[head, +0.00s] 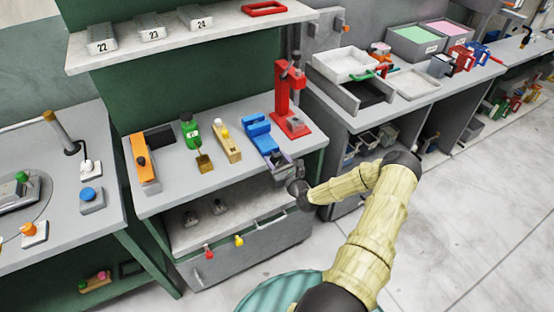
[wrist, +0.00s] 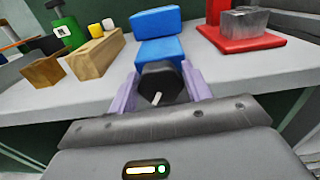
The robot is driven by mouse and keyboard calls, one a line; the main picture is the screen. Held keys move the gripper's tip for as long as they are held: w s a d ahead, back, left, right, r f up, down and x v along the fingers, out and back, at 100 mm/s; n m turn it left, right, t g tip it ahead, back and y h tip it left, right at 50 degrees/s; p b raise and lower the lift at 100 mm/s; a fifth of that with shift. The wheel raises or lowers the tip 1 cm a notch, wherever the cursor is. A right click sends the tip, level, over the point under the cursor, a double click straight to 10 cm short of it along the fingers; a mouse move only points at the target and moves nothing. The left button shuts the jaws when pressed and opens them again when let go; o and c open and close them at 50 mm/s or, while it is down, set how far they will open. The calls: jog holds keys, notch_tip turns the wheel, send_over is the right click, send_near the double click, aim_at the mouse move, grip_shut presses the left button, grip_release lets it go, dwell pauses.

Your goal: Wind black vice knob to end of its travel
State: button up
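The blue vice (head: 260,135) stands at the right part of the grey bench, and its blue jaws show in the wrist view (wrist: 160,50). The black vice knob (wrist: 158,80) is on the vice's near end, with a slanted white mark on its face. My gripper (head: 280,162) reaches in from the front right. Its two purple fingers (wrist: 160,75) lie on either side of the knob and appear to touch it, with no clear gap. In the head view the knob is too small and covered to make out.
A red press (head: 287,110) stands close behind and right of the vice. A wooden block with a yellow-white knob (head: 227,143), a green-topped device (head: 190,132) and an orange-topped device (head: 143,160) stand to the left. A shelf (head: 180,38) overhangs the bench.

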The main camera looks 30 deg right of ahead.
jog(key=c, duration=0.5)
jog(key=shift+f+n+b, duration=0.1)
jog(key=shift+n+b, duration=0.3)
jog(key=shift+b, duration=0.05)
jog(key=shift+c, duration=0.2)
jog(key=shift+n, duration=0.4)
jog(key=o, duration=1)
jog(key=shift+s+d+b, duration=0.15)
jog(key=shift+s+b, duration=0.85)
jog(key=shift+s, duration=3.4)
jog(key=shift+s+d+b, duration=0.15)
jog(key=shift+s+b, duration=0.8)
jog(key=shift+s, duration=3.4)
jog(key=shift+c, duration=0.4)
